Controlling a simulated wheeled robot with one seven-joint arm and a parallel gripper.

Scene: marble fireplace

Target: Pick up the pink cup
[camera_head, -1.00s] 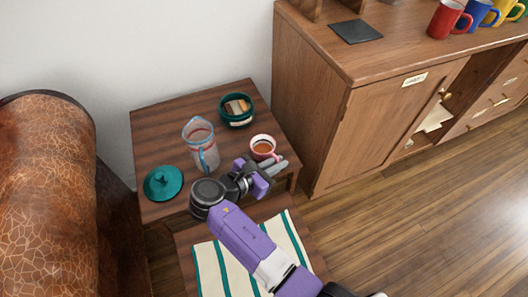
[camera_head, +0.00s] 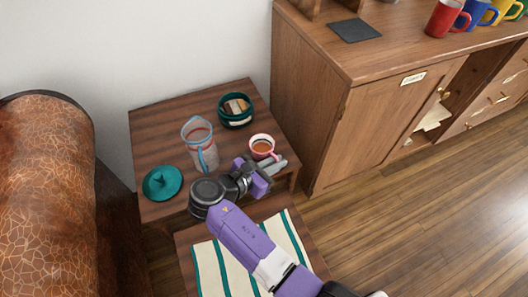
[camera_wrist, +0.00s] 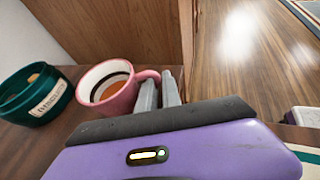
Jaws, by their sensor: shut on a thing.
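The pink cup (camera_head: 262,146) stands upright at the right side of the small wooden table, with a brown-orange liquid inside. In the wrist view the pink cup (camera_wrist: 107,88) has its handle on the right, reaching toward my fingers. My gripper (camera_head: 276,164) is at the near right side of the cup. In the wrist view my gripper's two grey fingers (camera_wrist: 159,90) are close together at the cup's handle, shut on it. The fingers partly hide the handle.
A clear pitcher (camera_head: 200,146) with a blue handle stands left of the cup. A green bowl (camera_head: 235,111) is behind it, and a teal lid (camera_head: 162,183) lies at the left. A wooden cabinet (camera_head: 318,120) rises close on the right. A striped cloth (camera_head: 225,262) lies in front.

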